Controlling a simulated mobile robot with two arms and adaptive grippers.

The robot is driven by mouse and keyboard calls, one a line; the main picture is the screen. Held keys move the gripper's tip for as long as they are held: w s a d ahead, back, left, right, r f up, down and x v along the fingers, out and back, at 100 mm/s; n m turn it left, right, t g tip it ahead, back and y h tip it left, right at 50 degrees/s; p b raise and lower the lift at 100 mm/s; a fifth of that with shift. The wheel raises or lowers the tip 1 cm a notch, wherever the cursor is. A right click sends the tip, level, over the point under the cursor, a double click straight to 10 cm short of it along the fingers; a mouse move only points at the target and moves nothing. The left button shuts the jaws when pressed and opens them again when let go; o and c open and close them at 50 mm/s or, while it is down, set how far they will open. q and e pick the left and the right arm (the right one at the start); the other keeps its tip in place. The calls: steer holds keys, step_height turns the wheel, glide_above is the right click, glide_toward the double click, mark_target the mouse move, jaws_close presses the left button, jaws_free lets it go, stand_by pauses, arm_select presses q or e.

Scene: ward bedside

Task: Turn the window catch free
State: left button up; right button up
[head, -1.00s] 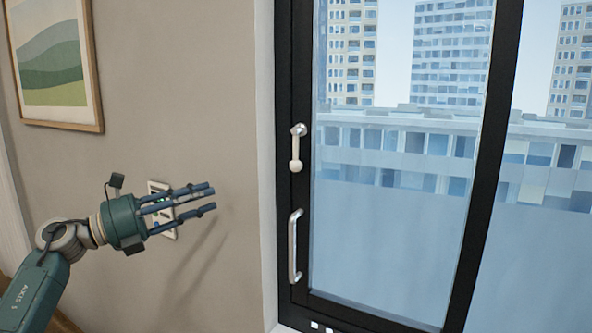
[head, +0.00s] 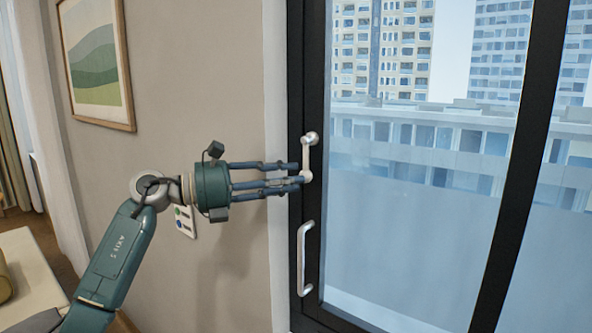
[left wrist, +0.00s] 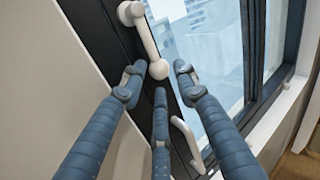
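The window catch (head: 307,156) is a pale lever on the black window frame (head: 312,65). Its round pivot is at the top and its knob at the bottom, so it hangs about straight down. My left gripper (head: 300,174) comes in from the left with its fingertips at the knob. In the left wrist view the catch (left wrist: 147,40) lies ahead and the blue fingers of the left gripper (left wrist: 159,76) are spread, with the knob between their tips. A gap shows beside the knob; I cannot tell if any finger touches it. My right gripper is in neither view.
A fixed pull handle (head: 303,258) is on the frame below the catch; it also shows in the left wrist view (left wrist: 186,142). A wall panel (head: 184,222) sits behind my left arm. A framed picture (head: 97,62) hangs left. A pale surface (head: 25,268) stands lower left.

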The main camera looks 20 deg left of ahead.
arm_select(q)
steer(key=shift+x, duration=0.8)
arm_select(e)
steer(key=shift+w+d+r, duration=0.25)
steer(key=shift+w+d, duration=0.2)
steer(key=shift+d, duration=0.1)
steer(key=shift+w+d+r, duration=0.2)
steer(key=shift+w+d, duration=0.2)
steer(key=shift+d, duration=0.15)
arm_select(q)
steer(key=shift+c, duration=0.2)
